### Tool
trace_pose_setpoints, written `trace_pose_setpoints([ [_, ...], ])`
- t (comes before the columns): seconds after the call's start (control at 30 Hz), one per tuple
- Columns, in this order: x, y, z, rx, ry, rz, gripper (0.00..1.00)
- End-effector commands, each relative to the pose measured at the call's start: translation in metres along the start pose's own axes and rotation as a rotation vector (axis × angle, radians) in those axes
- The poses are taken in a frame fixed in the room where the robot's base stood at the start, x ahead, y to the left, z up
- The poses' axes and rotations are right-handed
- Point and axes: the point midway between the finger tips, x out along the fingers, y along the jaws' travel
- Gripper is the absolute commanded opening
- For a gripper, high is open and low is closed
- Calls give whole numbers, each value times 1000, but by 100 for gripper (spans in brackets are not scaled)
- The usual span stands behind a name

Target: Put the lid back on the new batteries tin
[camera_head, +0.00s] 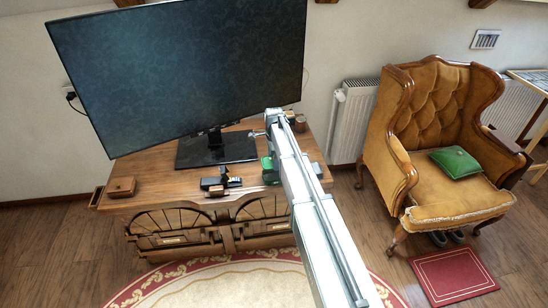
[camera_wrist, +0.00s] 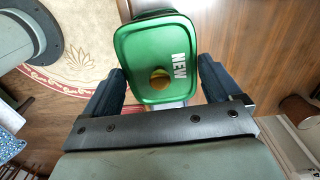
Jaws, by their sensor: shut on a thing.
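The green lid (camera_wrist: 152,47), a rounded rectangle with white NEW lettering and a round yellowish knob, sits between the two dark fingers of my gripper (camera_wrist: 160,80) in the wrist view. My gripper is shut on it. In the head view a green thing (camera_head: 270,170) shows beside my arm, at the right part of the wooden cabinet top; it is too small to tell lid from tin.
The wooden cabinet (camera_head: 160,172) bears a large monitor (camera_head: 185,75), a brown box (camera_head: 121,187), a small black object (camera_head: 220,183) and small brown cylinders (camera_head: 300,123). An armchair (camera_head: 435,130) with a green cushion (camera_head: 455,162) stands right. The cabinet top left of the monitor stand is mostly clear.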

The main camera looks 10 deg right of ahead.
Motion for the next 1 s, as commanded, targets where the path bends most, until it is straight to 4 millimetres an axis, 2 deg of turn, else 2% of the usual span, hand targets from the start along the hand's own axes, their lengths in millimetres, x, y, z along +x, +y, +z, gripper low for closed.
trace_pose_setpoints([
  [0.27, 14, 0, 0, 0, 0, 0, 62],
  [0.8, 55, 0, 0, 0, 0, 1, 62],
  [1.0, 61, 0, 0, 0, 0, 0, 62],
])
